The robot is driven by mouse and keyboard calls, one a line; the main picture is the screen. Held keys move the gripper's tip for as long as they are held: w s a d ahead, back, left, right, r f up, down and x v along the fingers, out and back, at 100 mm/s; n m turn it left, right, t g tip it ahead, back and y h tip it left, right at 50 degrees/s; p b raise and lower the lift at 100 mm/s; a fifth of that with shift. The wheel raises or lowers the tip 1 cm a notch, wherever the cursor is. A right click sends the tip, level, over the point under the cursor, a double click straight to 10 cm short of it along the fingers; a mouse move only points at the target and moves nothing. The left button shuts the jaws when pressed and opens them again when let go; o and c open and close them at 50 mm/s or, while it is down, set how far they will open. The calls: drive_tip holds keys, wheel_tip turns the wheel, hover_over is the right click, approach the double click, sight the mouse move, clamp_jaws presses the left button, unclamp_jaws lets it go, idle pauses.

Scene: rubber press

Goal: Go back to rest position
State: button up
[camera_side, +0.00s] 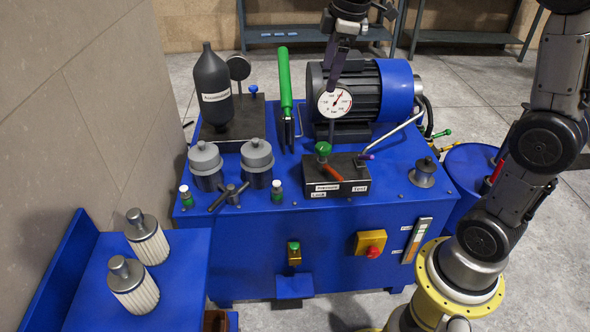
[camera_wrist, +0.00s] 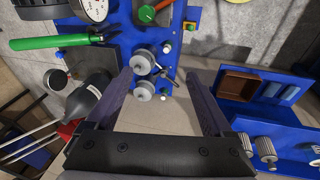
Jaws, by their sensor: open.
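My gripper (camera_side: 336,58) is high at the top of the side view, pointing down in front of the black and blue motor (camera_side: 360,93) and close above the white dial gauge (camera_side: 335,101) in the picture. In the wrist view my gripper (camera_wrist: 164,82) has its two dark fingers spread wide, with nothing between them but the scene far below. Two grey filter caps (camera_wrist: 143,75) show between the fingertips, well beyond them.
The blue power unit (camera_side: 255,245) carries a black accumulator (camera_side: 212,85), a green-handled lever (camera_side: 285,82), grey filter housings (camera_side: 206,165) and a valve block (camera_side: 337,174). White pleated filters (camera_side: 148,239) stand on a blue side table (camera_side: 185,265). A blue drum (camera_side: 467,172) stands right.

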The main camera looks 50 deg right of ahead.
drive_tip(key=s+a+r+t, duration=0.1)
drive_tip(key=s+a+r, duration=0.25)
drive_tip(key=s, duration=0.35)
drive_tip(key=s+a+f+m, duration=0.2)
drive_tip(key=s+f+m, duration=0.2)
drive_tip(key=s, duration=0.4)
drive_tip(key=s+a+f+m+t, duration=0.1)
drive_tip(key=s+a+f+m, duration=0.1)
drive_tip(key=s+f+m, duration=0.2)
drive_tip(key=s+f, duration=0.1)
drive_tip(key=s, duration=0.2)
drive_tip(key=shift+s+t+y, duration=0.3)
drive_tip(key=shift+s, duration=0.05)
drive_tip(key=shift+a, duration=0.1)
idle(1.0)
